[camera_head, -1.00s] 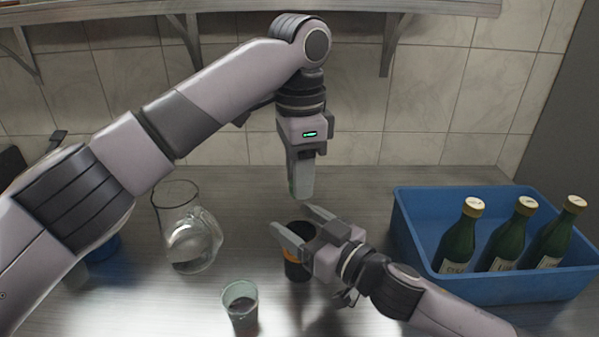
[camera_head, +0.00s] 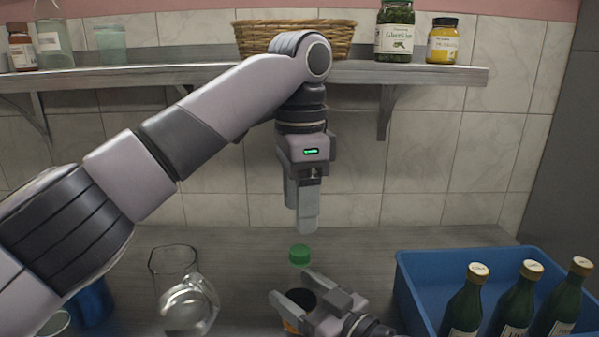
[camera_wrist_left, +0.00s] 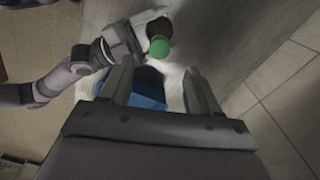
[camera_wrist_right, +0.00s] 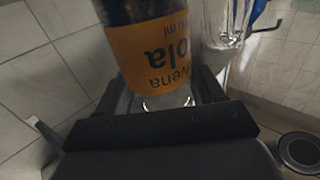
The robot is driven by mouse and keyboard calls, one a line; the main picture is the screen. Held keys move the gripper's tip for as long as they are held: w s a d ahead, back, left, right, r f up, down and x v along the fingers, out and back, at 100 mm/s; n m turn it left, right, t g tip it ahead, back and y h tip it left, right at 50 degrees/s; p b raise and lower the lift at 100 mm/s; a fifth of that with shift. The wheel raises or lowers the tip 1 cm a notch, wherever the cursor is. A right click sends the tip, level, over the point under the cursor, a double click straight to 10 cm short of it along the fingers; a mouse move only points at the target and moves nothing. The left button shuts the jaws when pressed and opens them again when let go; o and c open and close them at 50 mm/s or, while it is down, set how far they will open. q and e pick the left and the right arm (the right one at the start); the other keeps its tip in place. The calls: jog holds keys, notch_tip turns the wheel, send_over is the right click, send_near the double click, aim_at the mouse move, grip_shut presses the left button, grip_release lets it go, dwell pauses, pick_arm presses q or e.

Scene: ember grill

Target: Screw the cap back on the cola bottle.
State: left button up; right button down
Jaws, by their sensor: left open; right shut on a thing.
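The cola bottle (camera_head: 300,297) stands mostly below the head view; its dark body shows between my right gripper's fingers. Its orange label (camera_wrist_right: 158,50) fills the right wrist view. My right gripper (camera_head: 292,288) is shut around the bottle's body. The green cap (camera_head: 299,254) is directly above the dark body, at the bottle's top; the left wrist view shows the cap (camera_wrist_left: 159,47) over the dark bottle. I cannot tell how tightly it sits. My left gripper (camera_head: 300,222) points down, open and empty, a little above the cap and apart from it.
A blue crate (camera_head: 420,275) with green bottles (camera_head: 465,300) stands at the right. A glass jug (camera_head: 185,295) is left of the bottle. A shelf (camera_head: 420,74) with a basket (camera_head: 290,35) and jars runs along the tiled wall.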

aim_at(313, 303)
pick_arm(q)
jog(key=shift+r, duration=2.6)
pick_arm(e)
jog(key=shift+c, duration=0.3)
grip_release()
jog(key=b+v, duration=0.1)
jog(key=v, duration=0.4)
jog(key=shift+s+d+f, duration=0.1)
jog(key=shift+s+d, duration=0.15)
jog(key=shift+d, duration=0.05)
pick_arm(q)
jog(key=shift+f, duration=0.55)
pick_arm(e)
jog(key=shift+s+d, duration=0.5)
jog(key=shift+s, duration=0.05)
